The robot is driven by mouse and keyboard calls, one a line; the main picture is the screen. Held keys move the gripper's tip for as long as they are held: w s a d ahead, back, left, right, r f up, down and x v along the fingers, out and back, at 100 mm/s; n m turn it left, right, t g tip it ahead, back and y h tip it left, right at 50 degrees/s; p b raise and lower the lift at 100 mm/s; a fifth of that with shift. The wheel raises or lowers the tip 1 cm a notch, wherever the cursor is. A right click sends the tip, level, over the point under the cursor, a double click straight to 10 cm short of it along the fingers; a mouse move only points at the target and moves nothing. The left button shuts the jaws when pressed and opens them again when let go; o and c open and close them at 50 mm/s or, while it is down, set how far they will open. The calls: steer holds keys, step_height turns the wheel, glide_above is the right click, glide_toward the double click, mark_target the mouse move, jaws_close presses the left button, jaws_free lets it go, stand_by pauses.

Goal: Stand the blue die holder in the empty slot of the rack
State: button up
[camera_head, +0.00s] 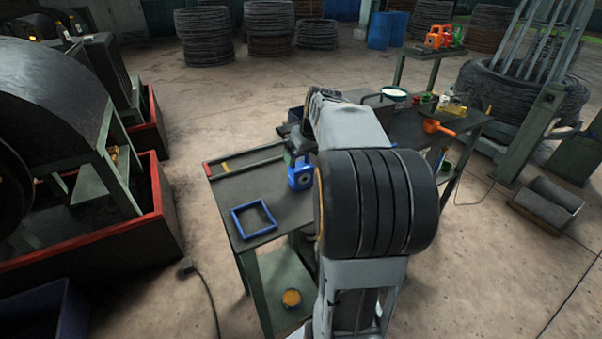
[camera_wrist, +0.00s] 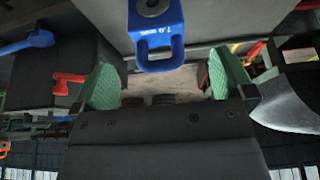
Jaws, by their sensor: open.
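The blue die holder (camera_head: 300,178) stands upright on the dark workbench, just left of my arm. In the wrist view the blue die holder (camera_wrist: 155,28) shows a round hole, pale markings and a loop handle pointing toward my gripper. My gripper (camera_wrist: 163,82) is open, its two green fingertips spread to either side of the handle, with nothing visibly held. In the head view my gripper is mostly hidden behind my arm, close to the holder. Orange and green holder-like pieces (camera_head: 438,38) stand on a far side table, perhaps the rack; I cannot make out an empty slot.
A blue square frame (camera_head: 254,220) lies on the workbench's near part. A long tray with a red end (camera_head: 245,160) lies behind it.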

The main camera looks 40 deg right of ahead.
mark_target(301, 165)
steer(key=shift+d+p+x, duration=0.2)
steer(key=shift+p+x, duration=0.6)
steer(key=shift+x, duration=2.95)
steer(key=shift+w, duration=0.1)
steer(key=shift+c, duration=0.4)
steer(key=c, duration=1.5)
steer(key=shift+r, duration=0.2)
steer(key=shift+c, duration=1.2)
